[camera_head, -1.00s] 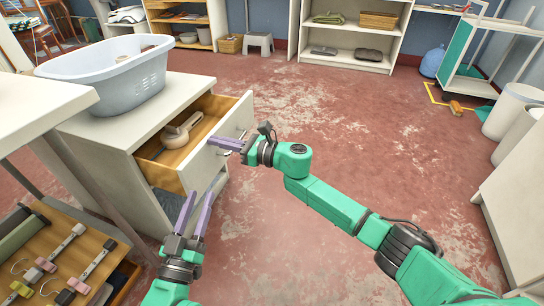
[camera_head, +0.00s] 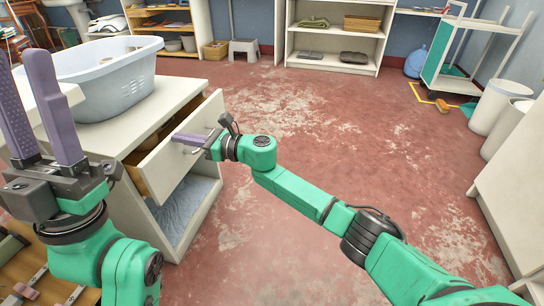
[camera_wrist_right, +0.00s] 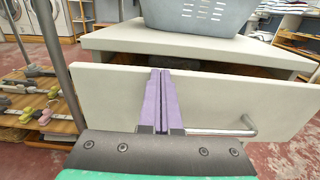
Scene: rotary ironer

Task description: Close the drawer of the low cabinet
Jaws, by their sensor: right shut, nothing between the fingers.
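The low cabinet (camera_head: 105,132) is white, with its drawer pulled partly out. The white drawer front (camera_head: 165,165) faces right in the head view; only a narrow strip of the wooden interior shows behind it. My right gripper (camera_head: 177,137) is shut and empty, its purple fingertips at the drawer front. In the right wrist view the closed fingers (camera_wrist_right: 160,75) point at the drawer front (camera_wrist_right: 105,95), beside the metal bar handle (camera_wrist_right: 225,131); contact is hard to judge. My left gripper (camera_head: 22,70) is open and raised at the left, its fingers apart and empty.
A grey-blue laundry basket (camera_head: 105,85) stands on the cabinet top. A blue cloth (camera_head: 180,215) lies in the open compartment below the drawer. A shelf unit (camera_head: 335,62) stands at the back. White bins (camera_head: 490,108) stand at the right. The red floor between is clear.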

